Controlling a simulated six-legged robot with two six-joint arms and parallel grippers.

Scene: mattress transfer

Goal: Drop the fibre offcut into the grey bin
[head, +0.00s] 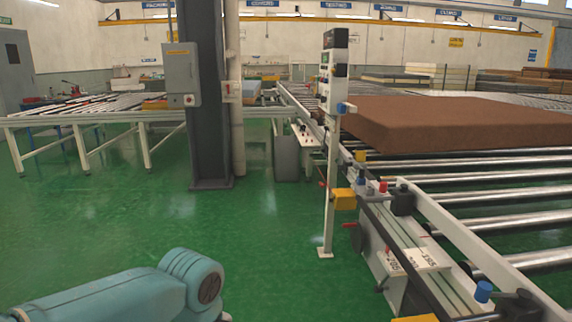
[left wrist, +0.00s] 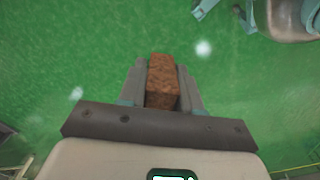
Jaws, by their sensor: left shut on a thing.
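The fibre offcut (left wrist: 161,82) is a small brown block in the left wrist view. My left gripper (left wrist: 161,66) is shut on it, one finger along each side, with green floor below. In the head view my left arm comes in at the bottom left; its gripper and the offcut are out of that picture. A grey bin-like container (head: 287,158) stands on the floor beyond the control post, beside the roller line; its inside cannot be seen. My right gripper is in neither view.
A white control post (head: 329,200) stands ahead. A large brown mattress slab (head: 450,125) lies on the roller conveyor (head: 500,197) at right. A dark column (head: 208,120) stands left of centre, near another roller table (head: 70,118). Green floor (head: 120,215) is clear between.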

